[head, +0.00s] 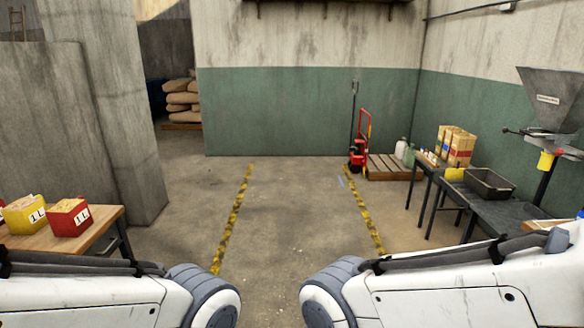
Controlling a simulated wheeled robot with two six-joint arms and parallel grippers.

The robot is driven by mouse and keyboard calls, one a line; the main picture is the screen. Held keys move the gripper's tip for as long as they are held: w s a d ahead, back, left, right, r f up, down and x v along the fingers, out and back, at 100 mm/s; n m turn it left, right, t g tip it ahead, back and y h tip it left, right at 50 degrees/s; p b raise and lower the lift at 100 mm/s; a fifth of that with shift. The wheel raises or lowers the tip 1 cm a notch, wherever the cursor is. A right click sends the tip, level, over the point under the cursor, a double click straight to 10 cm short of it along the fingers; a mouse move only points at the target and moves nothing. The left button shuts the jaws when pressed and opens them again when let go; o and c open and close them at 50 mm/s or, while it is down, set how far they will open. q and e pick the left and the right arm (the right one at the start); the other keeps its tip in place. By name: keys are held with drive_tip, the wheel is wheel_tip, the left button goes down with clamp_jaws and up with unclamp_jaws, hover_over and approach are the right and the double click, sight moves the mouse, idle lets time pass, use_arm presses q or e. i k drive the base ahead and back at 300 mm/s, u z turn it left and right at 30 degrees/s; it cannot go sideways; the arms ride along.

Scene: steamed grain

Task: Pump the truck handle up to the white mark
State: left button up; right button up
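A small red truck (357,155) stands on the floor across the room, near the back wall and left of a wooden pallet. A white mark is too small to make out for certain. My two white arms reach in along the bottom of the view, far from the truck. Neither gripper is in view.
Yellow-black floor lines (236,215) border a clear aisle. A wooden pallet (384,168) is right of the truck. Dark tables (500,217) with a tray and a grey hopper (552,98) line the right. A wooden table (100,230) with red and yellow boxes is at left.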

sight(358, 84)
drive_tip(key=u, duration=0.1)
drive_tip(key=i, duration=2)
drive_tip(key=u, duration=0.2)
drive_tip(key=i, duration=6.1)
drive_tip(key=z, duration=0.45)
drive_tip(key=i, duration=2)
drive_tip(key=z, duration=1.05)
drive_tip(key=i, duration=1.85)
drive_tip(key=z, duration=1.6)
drive_tip(key=i, duration=1.4)
drive_tip(key=z, duration=0.35)
